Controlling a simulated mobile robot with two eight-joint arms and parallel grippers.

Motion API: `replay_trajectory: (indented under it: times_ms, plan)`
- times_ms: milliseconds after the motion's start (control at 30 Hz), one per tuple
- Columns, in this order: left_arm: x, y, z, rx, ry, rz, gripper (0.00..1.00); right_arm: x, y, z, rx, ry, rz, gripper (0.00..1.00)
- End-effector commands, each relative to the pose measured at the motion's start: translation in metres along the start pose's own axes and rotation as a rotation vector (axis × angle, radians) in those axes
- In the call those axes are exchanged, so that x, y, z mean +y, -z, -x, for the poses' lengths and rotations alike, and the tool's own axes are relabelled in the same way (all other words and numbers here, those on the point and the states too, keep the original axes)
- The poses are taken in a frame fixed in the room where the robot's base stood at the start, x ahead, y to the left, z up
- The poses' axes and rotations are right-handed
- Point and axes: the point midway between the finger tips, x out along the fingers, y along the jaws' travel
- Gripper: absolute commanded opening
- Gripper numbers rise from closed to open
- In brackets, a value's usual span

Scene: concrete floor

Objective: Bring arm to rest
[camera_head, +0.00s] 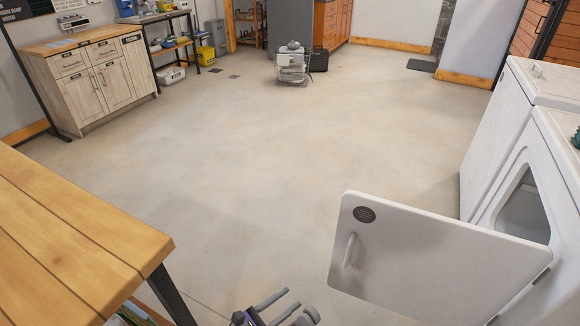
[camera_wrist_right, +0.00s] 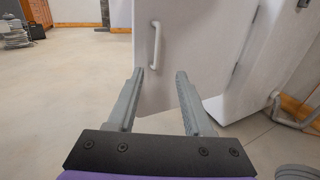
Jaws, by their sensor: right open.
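My right gripper (camera_head: 278,304) shows at the bottom of the head view, over the floor and to the left of the open white door. In the right wrist view my right gripper (camera_wrist_right: 160,88) has its two grey fingers spread with nothing between them. The white door (camera_head: 440,262) swings out from a white appliance at the right, and its handle (camera_head: 349,249) faces the room. In the right wrist view the handle (camera_wrist_right: 155,45) shows just beyond the fingertips, apart from them. My left gripper is in neither view.
A wooden table (camera_head: 70,240) fills the lower left. White appliances (camera_head: 535,135) stand at the right. A cabinet (camera_head: 95,80) stands at the back left, and a small grey-white machine (camera_head: 291,66) at the back. The concrete floor (camera_head: 250,150) between them is mostly clear.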

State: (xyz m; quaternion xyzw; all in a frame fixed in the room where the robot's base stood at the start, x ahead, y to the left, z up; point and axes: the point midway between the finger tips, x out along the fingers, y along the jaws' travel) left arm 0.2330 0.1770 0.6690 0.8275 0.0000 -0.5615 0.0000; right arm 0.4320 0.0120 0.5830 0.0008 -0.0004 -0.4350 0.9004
Motion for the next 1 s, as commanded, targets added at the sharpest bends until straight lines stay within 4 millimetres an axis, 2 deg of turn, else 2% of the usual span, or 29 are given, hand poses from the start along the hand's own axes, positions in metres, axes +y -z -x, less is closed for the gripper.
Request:
replay_trajectory:
  times_ms: [67, 367, 467, 600, 800, 1000]
  plan:
    - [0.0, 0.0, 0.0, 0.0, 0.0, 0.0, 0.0, -0.001, -0.003, -0.006, 0.013, 0.006, -0.009, 0.51]
    - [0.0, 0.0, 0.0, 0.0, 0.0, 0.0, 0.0, -0.029, -0.026, -0.072, 0.272, 0.097, -0.22, 0.51]
    - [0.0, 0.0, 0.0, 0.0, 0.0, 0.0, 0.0, -0.048, -0.035, -0.092, 0.378, 0.154, -0.329, 0.51]
    - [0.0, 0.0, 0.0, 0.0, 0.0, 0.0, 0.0, -0.086, -0.047, -0.113, 0.534, 0.271, -0.527, 0.51]
    - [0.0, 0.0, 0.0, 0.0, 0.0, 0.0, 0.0, -0.146, -0.062, -0.117, 0.728, 0.482, -0.851, 0.51]
    - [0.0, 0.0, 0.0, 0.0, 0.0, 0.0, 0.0, -0.202, -0.074, -0.097, 0.87, 0.74, -1.214, 0.51]
